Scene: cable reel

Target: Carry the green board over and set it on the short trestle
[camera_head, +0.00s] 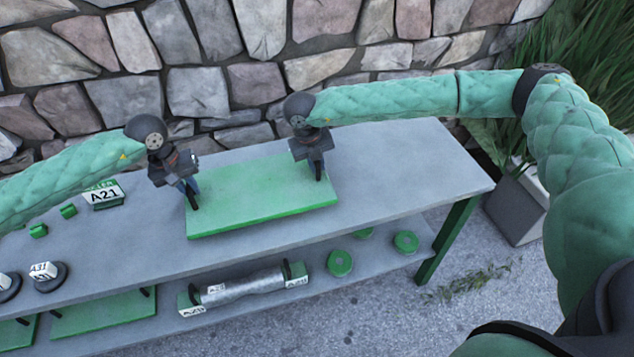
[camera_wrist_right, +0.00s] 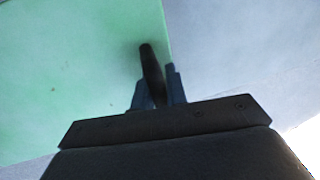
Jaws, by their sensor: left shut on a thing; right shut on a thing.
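The green board (camera_head: 262,192) is a flat rectangle with a black handle at each end, lying on or just above the grey table top; I cannot tell which. My left gripper (camera_head: 191,193) is shut on the handle at the board's left end. My right gripper (camera_head: 318,172) is shut on the handle at the right end. In the right wrist view the board (camera_wrist_right: 75,75) fills the left side, and my right gripper (camera_wrist_right: 157,88) closes around the black handle near the board's edge. No short trestle is clearly identifiable in these views.
The grey table (camera_head: 415,165) has free room right of the board. A sign marked A21 (camera_head: 102,195) and small green blocks (camera_head: 38,231) stand at left. The lower shelf holds a metal roller (camera_head: 243,287), green discs (camera_head: 340,263) and another green board (camera_head: 100,312). A stone wall (camera_head: 250,60) stands behind; a planter (camera_head: 517,205) is at right.

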